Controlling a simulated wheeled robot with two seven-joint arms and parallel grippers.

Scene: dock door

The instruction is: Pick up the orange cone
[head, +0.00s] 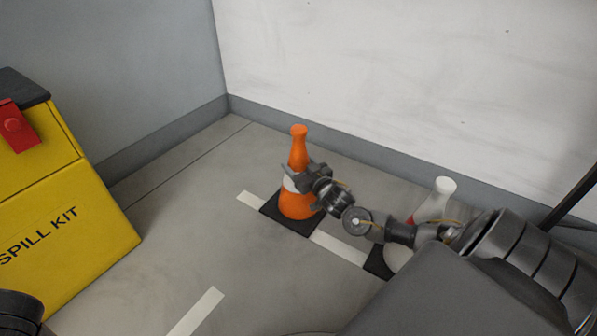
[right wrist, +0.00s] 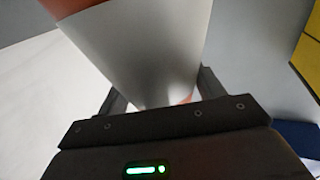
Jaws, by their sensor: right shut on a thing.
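The orange cone (head: 297,204) stands upright on its black square base in the head view, near the corner of the walls. It has a white band around its middle. My right gripper (head: 297,181) reaches in from the right and is shut on the cone at the white band. In the right wrist view the cone's white band (right wrist: 145,50) fills the space between the two fingers, with a bit of orange above. The base appears to rest on the floor. My left gripper is not in view.
A yellow spill kit box (head: 95,215) with a red latch stands at the left. A second cone, white and red (head: 436,196), stands to the right behind my arm, partly hidden. White stripes (head: 200,310) mark the grey floor. Walls close off the back.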

